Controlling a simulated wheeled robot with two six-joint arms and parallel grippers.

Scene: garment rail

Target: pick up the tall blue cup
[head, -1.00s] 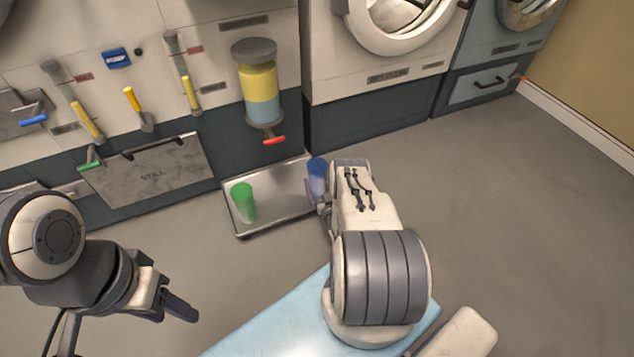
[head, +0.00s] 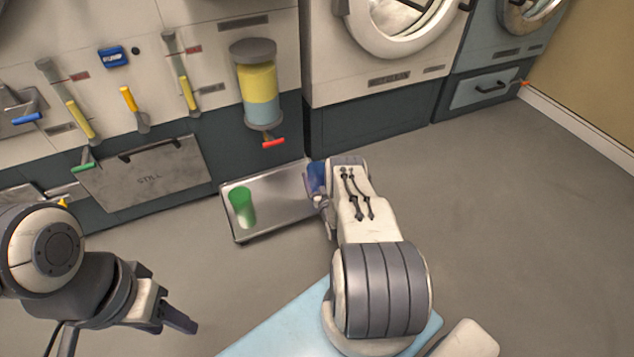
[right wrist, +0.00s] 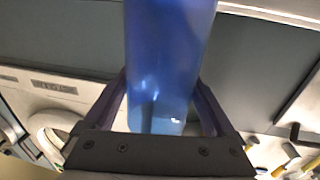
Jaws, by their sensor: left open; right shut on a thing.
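The tall blue cup (head: 316,178) is at the right end of the metal tray in the head view, partly hidden by my right gripper (head: 318,199). In the right wrist view the blue cup (right wrist: 168,60) fills the space between the two fingers of my right gripper (right wrist: 165,108), which is shut on it. I cannot tell whether the cup touches the tray. My left gripper (head: 165,300) is open and empty at the lower left, well away from the cup.
A green cup (head: 242,207) stands on the left part of the metal tray (head: 275,222). A dispenser (head: 260,85) with a red lever hangs above the tray. A light blue surface (head: 285,325) lies at the front. The floor to the right is clear.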

